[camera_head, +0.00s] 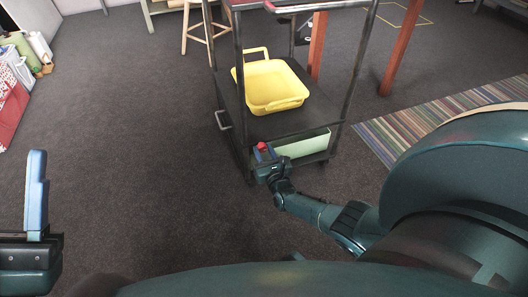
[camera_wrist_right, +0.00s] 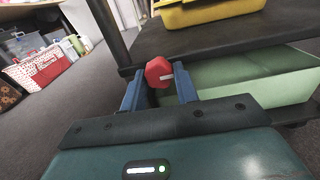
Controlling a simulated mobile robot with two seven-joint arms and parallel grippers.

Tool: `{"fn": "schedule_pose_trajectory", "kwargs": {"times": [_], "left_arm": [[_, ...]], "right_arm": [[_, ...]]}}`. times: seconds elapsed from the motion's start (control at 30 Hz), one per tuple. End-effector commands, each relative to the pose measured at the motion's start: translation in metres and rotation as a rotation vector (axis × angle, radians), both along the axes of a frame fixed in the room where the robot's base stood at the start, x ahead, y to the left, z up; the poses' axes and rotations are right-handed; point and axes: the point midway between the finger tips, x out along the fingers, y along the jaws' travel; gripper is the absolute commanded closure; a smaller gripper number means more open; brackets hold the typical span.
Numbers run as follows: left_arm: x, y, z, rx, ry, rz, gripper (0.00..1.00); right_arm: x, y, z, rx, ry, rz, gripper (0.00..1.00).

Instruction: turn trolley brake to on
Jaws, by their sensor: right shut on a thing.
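The black trolley (camera_head: 290,122) stands on the carpet in the head view. Its red brake knob (camera_head: 262,146) is at the lower front left of the trolley; it also shows in the right wrist view (camera_wrist_right: 158,72), with a pale mark on its face. My right gripper (camera_head: 264,153) is at the knob, its blue fingers (camera_wrist_right: 157,90) on either side of it and shut on it. My left gripper (camera_head: 38,190) shows at the left edge with a blue finger upright, away from the trolley; its other finger is not clear.
A yellow tub (camera_head: 272,86) sits on the trolley's middle shelf, and a pale green bin (camera_head: 302,145) on the lower one. A striped rug (camera_head: 440,118) and wooden legs (camera_head: 398,45) are to the right. Open carpet lies to the left.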

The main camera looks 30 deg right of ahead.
Motion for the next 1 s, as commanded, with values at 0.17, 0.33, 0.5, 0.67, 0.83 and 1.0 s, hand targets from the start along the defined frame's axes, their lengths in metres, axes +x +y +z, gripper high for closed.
{"fn": "schedule_pose_trajectory", "kwargs": {"times": [0.17, 0.33, 0.5, 0.67, 0.83, 1.0], "left_arm": [[0.000, 0.000, 0.000, 0.000, 0.000, 0.000, 0.48], [0.000, 0.000, 0.000, 0.000, 0.000, 0.000, 0.48], [0.000, 0.000, 0.000, 0.000, 0.000, 0.000, 0.48], [0.000, 0.000, 0.003, 0.000, 0.001, 0.000, 0.48], [0.007, -0.001, -0.014, -0.015, 0.158, 0.005, 0.48], [0.008, -0.004, -0.037, -0.035, 0.368, 0.007, 0.48]], "right_arm": [[0.000, -0.001, 0.000, 0.003, 0.000, -0.003, 0.65], [0.000, 0.000, 0.000, 0.002, 0.000, -0.002, 0.51], [0.000, 0.000, 0.000, 0.001, 0.000, -0.001, 0.48], [0.000, 0.000, 0.004, 0.001, 0.000, -0.001, 0.48], [0.000, 0.000, 0.025, 0.002, 0.000, -0.001, 0.48], [-0.001, -0.001, 0.057, 0.002, -0.001, -0.001, 0.48]]}}
